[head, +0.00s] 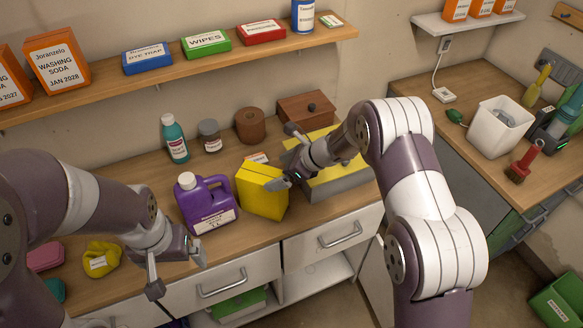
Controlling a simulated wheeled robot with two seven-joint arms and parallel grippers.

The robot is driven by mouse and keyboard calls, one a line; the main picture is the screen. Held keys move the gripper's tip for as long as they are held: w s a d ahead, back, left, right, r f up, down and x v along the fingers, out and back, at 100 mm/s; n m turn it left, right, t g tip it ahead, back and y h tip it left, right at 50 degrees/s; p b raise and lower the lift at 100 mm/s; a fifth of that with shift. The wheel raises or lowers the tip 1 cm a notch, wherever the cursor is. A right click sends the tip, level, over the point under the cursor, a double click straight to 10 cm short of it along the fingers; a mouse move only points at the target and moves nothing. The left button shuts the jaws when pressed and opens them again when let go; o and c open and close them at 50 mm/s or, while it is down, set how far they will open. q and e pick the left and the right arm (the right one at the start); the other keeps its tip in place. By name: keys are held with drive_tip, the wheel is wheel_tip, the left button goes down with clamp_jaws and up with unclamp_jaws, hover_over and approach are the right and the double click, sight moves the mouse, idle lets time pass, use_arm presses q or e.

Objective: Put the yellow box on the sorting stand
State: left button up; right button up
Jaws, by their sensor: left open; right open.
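The yellow box (262,192) stands upright on the wooden counter, right of a purple jug (207,203). A grey stand with a yellow top (347,182), which looks like the sorting stand, is on the counter to the right, partly hidden by my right arm. My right gripper (284,157) is open, with its fingers spread near the box's upper right edge. One finger overlaps the box's right edge in the picture; I cannot tell whether it touches. My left gripper (178,272) is open and empty over the counter's front edge, left of the jug.
A yellow cloth-like item (101,259) lies at left. A shelf (205,68) overhangs the counter.

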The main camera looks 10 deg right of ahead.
drive_tip(key=s+d+r+n+g+h, duration=0.1)
drive_tip(key=s+d+n, duration=0.3)
drive_tip(key=s+n, duration=0.4)
drive_tip(key=s+d+r+n+h, duration=0.4)
drive_tip(key=s+n, duration=0.3)
drive_tip(key=s, duration=0.3)
drive_tip(key=s+d+r+n+g+h, duration=0.1)
drive_tip(key=s+d+r+n+h, duration=0.1)
drive_tip(key=s+d+n, duration=0.4)
drive_tip(key=s+n+h, duration=0.1)
drive_tip(key=s+n, duration=0.1)
drive_tip(key=s, duration=0.1)
drive_tip(key=shift+r+n+g, duration=0.25)
drive_tip(key=shift+n+g, duration=0.05)
drive_tip(key=shift+w, duration=0.2)
drive_tip(key=shift+s, duration=0.1)
